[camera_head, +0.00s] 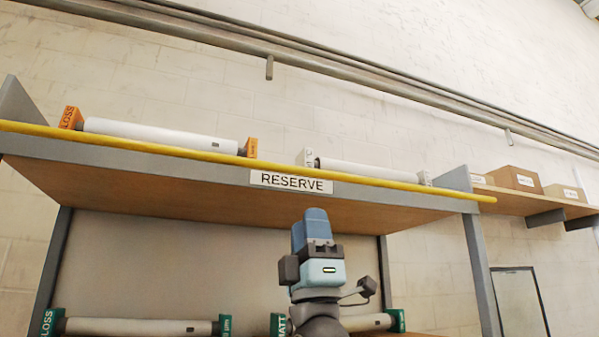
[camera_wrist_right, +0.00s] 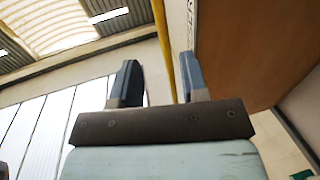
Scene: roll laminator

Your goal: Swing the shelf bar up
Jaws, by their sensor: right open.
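The shelf bar (camera_head: 377,181) is a long yellow rod along the front edge of the upper shelf, in front of the grey edge and the RESERVE label (camera_head: 291,181). My right gripper (camera_head: 312,217) points upward below the label, its blue fingertips a little under the bar in the head view. In the right wrist view the gripper (camera_wrist_right: 160,78) is open and empty, its two fingers apart. The bar (camera_wrist_right: 163,45) runs through the gap between the fingers in that picture, seemingly beyond them. My left gripper is not in view.
White rolls with orange ends (camera_head: 160,135) and white ends (camera_head: 368,171) lie on the upper shelf, behind the bar. Green-ended rolls (camera_head: 140,327) lie on a lower shelf. Cardboard boxes (camera_head: 515,179) stand on a side shelf at right. Grey rails (camera_head: 330,67) run along the wall above.

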